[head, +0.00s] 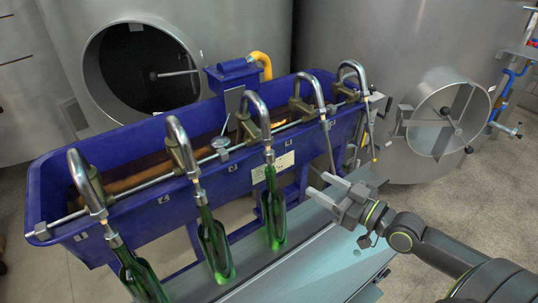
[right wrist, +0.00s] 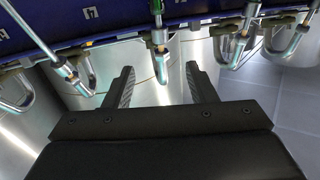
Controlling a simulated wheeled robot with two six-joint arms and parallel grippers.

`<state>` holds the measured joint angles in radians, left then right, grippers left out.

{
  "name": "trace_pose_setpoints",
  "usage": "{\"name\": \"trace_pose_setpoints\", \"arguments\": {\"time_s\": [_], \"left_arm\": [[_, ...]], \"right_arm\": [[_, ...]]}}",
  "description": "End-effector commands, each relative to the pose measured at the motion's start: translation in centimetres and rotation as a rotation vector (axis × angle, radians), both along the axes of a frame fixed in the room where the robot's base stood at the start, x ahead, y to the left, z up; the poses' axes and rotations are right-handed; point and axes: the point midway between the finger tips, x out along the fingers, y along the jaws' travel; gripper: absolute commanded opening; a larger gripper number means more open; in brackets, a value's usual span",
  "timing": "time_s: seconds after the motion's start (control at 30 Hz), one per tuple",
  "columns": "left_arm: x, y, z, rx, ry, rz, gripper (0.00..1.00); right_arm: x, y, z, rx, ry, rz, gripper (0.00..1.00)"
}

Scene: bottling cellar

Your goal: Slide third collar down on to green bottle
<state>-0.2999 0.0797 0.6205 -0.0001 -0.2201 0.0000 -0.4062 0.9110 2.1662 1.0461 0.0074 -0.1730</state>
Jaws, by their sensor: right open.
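Three green bottles stand under the left three spouts in the head view. The third bottle (head: 274,215) is upright below the third spout (head: 254,108), its neck reaching up to the spout's small metal collar (head: 269,156). My right gripper (head: 318,186) is open and empty, to the right of this bottle, with its fingers pointing toward the upper left. In the right wrist view, the open fingers (right wrist: 159,70) frame the third spout, with a bit of green neck (right wrist: 157,36) above it; nothing is between the pads. Exact contact of collar and neck is too small to tell. My left gripper is out of view.
The blue trough (head: 150,214) carries the row of spouts. The fourth and fifth spouts have no bottle. The second bottle (head: 217,250) and first bottle (head: 142,281) stand to the left. A grey bench (head: 330,245) lies in front, its right part clear. Steel tanks stand behind.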

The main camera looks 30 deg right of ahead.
Motion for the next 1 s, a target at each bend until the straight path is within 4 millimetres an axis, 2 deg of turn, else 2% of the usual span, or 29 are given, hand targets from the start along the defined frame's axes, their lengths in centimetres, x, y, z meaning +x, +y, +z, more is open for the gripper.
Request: {"name": "trace_pose_setpoints", "arguments": {"time_s": [0.27,1.0], "left_arm": [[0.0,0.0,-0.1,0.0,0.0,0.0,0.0],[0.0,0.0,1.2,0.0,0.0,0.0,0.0]], "right_arm": [[2.3,0.8,0.2,0.007,-0.006,-0.001,0.51],[13.9,5.3,0.2,0.007,-0.002,0.001,0.51]]}}
